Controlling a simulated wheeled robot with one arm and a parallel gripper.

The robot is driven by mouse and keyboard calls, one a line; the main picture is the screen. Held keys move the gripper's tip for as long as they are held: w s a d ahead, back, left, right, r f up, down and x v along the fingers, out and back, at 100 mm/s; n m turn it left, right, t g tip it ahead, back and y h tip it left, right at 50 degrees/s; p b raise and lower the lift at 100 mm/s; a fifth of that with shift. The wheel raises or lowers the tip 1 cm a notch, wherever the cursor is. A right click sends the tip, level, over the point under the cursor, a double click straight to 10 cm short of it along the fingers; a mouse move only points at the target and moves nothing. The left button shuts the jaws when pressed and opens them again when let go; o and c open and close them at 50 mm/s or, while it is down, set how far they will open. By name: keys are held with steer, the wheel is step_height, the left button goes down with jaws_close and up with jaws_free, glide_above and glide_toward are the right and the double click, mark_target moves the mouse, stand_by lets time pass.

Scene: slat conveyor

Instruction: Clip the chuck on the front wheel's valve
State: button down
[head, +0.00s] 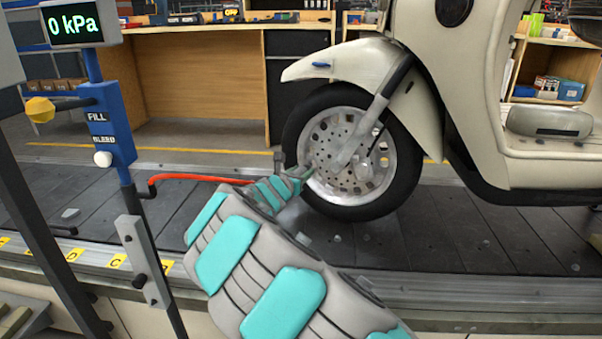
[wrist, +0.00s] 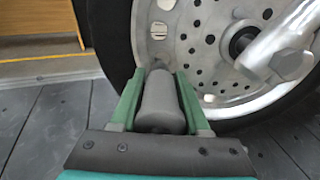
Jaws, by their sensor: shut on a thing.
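My gripper (head: 296,174) is at the left side of the scooter's front wheel (head: 402,184), low by the rim. In the wrist view my gripper's green fingers (wrist: 158,80) are shut on the grey, rounded chuck (wrist: 160,108). The chuck's far end points at the silver rim (wrist: 205,50) and overlaps its lower left edge in the picture. The valve is hidden or too small to make out, so I cannot tell whether the chuck touches it. A red hose (head: 205,179) runs from the inflator post to behind my gripper.
The inflator post (head: 118,140) stands at left with a FILL/BLEED panel, a yellow knob (head: 40,109) and a display (head: 74,27) reading 0 kPa. The cream scooter (head: 450,90) stands on the dark slat conveyor (head: 450,245). A wooden desk (head: 190,80) is behind.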

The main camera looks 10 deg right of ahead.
steer(key=shift+w+d, duration=0.15)
steer(key=shift+w, duration=0.05)
steer(key=shift+c, duration=1.5)
jaws_free()
